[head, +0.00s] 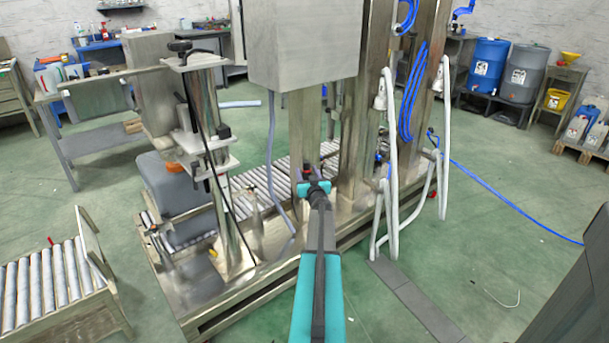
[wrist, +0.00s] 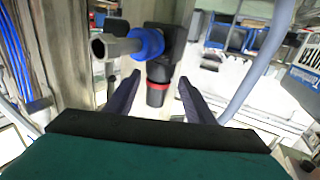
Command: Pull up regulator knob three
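A black regulator knob (wrist: 158,94) with a red ring shows in the middle of the wrist view, joined to a black body with a blue collar (wrist: 150,43) and a grey fitting. No number can be read on it. My gripper (wrist: 160,82) has its two dark fingers spread on either side of the knob, with a visible gap at each side. It is open and holds nothing. In the head view my gripper (head: 316,188) reaches the post below the steel cabinet; a small red part (head: 307,167) shows just behind it, and the knob is mostly hidden there.
A steel cabinet (head: 305,45) hangs above my gripper. A grey hose (head: 274,165) runs down left of it, and white hoses (head: 391,170) hang to the right. Blue coiled tubing (wrist: 17,55) lies at the wrist view's left. A roller conveyor (head: 262,182) passes behind the post.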

